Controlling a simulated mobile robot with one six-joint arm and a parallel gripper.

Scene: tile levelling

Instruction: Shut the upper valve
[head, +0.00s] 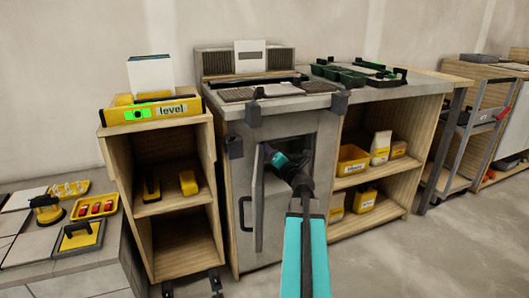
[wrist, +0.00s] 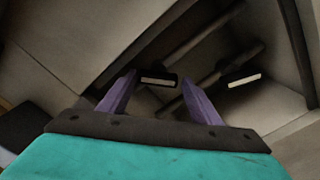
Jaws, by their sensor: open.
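My gripper (wrist: 158,78) is open, its two purple fingers spread. In the head view, my arm reaches into the open front of the grey cabinet (head: 232,190), and the fingertips are hidden there. In the wrist view, two dark pipes run diagonally inside. One dark valve handle with a pale strip (wrist: 159,82) shows between the fingertips, with no clear grip on it. A second similar handle (wrist: 244,81) lies to the right, outside the fingers. The tilted view does not show clearly which is the upper valve.
The cabinet's narrow door (head: 258,205) stands swung open just left of my arm. Cabinet walls close in around the gripper. A wooden shelf unit (head: 160,225) stands left, and open shelves with yellow bins (head: 352,160) stand right. The floor (head: 400,265) at front right is clear.

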